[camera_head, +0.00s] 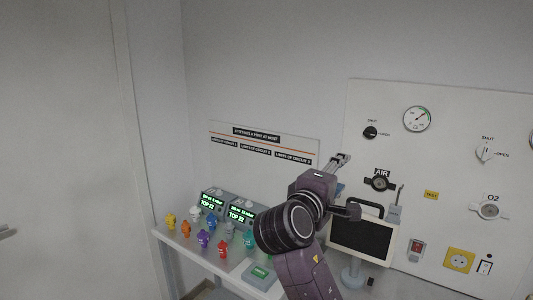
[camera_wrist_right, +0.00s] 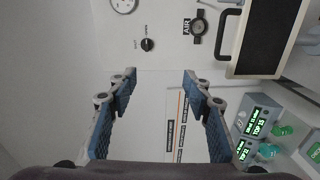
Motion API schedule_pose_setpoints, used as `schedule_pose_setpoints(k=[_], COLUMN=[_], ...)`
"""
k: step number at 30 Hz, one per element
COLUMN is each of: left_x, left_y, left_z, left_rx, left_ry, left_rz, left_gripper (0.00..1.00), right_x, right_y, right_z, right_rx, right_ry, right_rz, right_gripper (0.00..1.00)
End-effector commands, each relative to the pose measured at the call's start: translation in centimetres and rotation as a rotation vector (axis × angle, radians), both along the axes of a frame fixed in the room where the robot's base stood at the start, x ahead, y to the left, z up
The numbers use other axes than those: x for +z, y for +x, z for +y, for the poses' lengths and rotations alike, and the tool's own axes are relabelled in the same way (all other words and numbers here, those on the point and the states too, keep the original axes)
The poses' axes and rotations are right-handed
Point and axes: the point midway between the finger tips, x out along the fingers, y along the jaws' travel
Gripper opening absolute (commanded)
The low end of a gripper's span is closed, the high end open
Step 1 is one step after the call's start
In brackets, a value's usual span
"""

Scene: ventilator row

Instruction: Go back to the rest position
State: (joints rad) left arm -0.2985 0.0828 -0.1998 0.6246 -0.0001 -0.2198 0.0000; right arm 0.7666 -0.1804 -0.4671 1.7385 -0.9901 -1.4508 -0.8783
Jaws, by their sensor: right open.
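My right gripper (camera_head: 340,165) is raised in front of the back wall in the head view, beside the sign and above the shelf. In the right wrist view my right gripper (camera_wrist_right: 160,85) shows two blue-padded fingers spread apart with nothing between them. The white sign (camera_wrist_right: 174,125) lies behind the gap between the fingers. My left gripper is not in the head view.
A shelf (camera_head: 215,262) carries several coloured fittings, two display boxes (camera_head: 242,214) and a small green-screened device (camera_head: 259,275). A dark-screened monitor (camera_head: 362,236) stands right of my right arm. The wall panel (camera_head: 455,125) holds a gauge (camera_head: 417,118), knobs and AIR and O2 outlets.

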Motion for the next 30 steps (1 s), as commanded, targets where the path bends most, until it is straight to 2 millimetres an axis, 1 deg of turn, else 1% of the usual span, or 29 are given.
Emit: schedule_pose_setpoints(k=[1, 5, 8, 11, 14, 15, 17, 18, 20, 21, 23, 24, 26, 27, 29, 30], left_x=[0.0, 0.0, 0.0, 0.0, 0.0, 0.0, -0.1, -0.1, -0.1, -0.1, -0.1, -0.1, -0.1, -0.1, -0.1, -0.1], left_y=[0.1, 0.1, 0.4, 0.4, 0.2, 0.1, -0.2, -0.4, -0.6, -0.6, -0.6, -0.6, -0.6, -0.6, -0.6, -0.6], left_z=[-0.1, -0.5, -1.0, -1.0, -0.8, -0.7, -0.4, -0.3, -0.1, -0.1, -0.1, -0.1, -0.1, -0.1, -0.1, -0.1], left_rx=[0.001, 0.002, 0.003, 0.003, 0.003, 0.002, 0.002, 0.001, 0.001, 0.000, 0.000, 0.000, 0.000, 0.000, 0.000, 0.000], left_ry=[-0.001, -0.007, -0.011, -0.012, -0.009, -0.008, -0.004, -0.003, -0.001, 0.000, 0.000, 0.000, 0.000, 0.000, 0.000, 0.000], left_rz=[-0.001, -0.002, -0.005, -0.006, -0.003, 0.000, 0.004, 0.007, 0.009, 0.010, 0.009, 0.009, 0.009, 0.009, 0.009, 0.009], left_gripper=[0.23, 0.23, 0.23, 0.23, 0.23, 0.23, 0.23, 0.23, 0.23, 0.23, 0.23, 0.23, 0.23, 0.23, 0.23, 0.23], right_x=[-1.2, -4.5, -7.5, -11.1, -15.4, -17.4, -20.8, -23.2, -26.8, -29.0, -32.1, -34.0, -36.5, -38.0, -39.9, -41.0], right_y=[-0.1, -0.3, -0.8, -1.5, -2.8, -3.5, -5.0, -6.3, -8.5, -10.2, -12.8, -14.7, -17.6, -19.6, -22.7, -24.6], right_z=[-0.3, -0.9, -1.4, -1.9, -2.5, -2.8, -3.3, -3.6, -4.0, -4.3, -4.5, -4.7, -4.9, -5.0, -5.0, -5.1], right_rx=[0.002, 0.012, 0.020, 0.026, 0.027, 0.024, 0.018, 0.010, -0.004, -0.018, -0.041, -0.060, -0.090, -0.112, -0.148, -0.172], right_ry=[0.020, 0.084, 0.145, 0.219, 0.310, 0.353, 0.428, 0.484, 0.574, 0.633, 0.719, 0.775, 0.857, 0.909, 0.983, 1.027], right_rz=[0.013, 0.046, 0.075, 0.111, 0.155, 0.175, 0.211, 0.237, 0.276, 0.301, 0.340, 0.363, 0.399, 0.422, 0.455, 0.475], right_gripper=[0.45, 0.45, 0.45, 0.45, 0.45, 0.45, 0.45, 0.45, 0.45, 0.45, 0.45, 0.45, 0.45, 0.45, 0.45, 0.45])
